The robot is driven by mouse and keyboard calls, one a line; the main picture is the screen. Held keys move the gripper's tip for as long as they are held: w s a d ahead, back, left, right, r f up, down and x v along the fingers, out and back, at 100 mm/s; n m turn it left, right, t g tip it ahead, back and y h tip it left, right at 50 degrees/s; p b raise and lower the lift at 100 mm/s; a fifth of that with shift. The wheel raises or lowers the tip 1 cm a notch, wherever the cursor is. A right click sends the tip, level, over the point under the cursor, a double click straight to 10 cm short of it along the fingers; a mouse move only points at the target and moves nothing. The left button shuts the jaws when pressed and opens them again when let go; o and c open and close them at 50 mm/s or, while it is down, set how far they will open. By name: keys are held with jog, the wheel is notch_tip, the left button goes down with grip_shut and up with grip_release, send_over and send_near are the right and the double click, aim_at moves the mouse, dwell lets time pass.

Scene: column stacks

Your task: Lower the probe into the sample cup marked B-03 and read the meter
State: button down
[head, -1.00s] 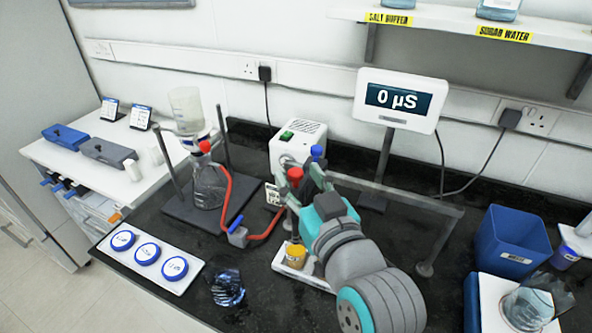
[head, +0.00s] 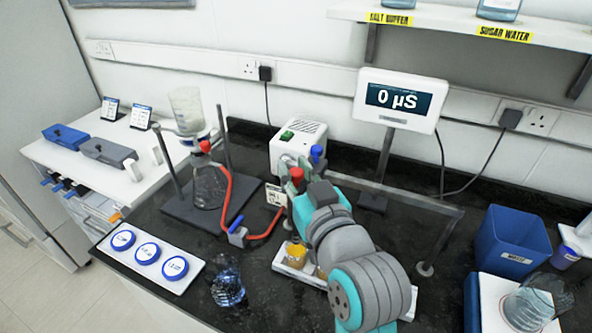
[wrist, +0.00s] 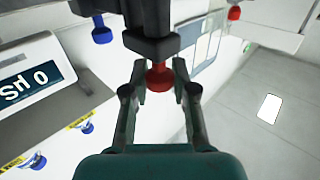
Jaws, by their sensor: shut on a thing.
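My gripper (wrist: 157,75) is shut around a part with a red cap (wrist: 160,77) and a dark body, which I take to be the probe. The red cap (head: 296,175) also shows beside my gripper in the head view. The probe's lower end is hidden. Below it, a white tray (head: 279,264) carries a yellow cup (head: 296,252) and another, mostly hidden behind my arm. No B-03 mark can be read. The meter (head: 398,98) reads 0 µS.
A blue-capped part (head: 316,153) stands close behind my gripper. To the left are a flask stand (head: 185,205) and a red hose (head: 226,190). A clear barrier (head: 440,222), a blue waste bin (head: 518,245) and a glass (head: 528,308) are to the right.

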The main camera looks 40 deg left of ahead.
aim_at(300, 192)
jog(key=shift+f, duration=1.5)
jog(key=c, duration=0.9)
grip_release()
jog(key=shift+c, duration=0.2)
jog(key=shift+d, duration=0.1)
jog(key=v, duration=1.1)
jog(key=shift+s+d, duration=0.3)
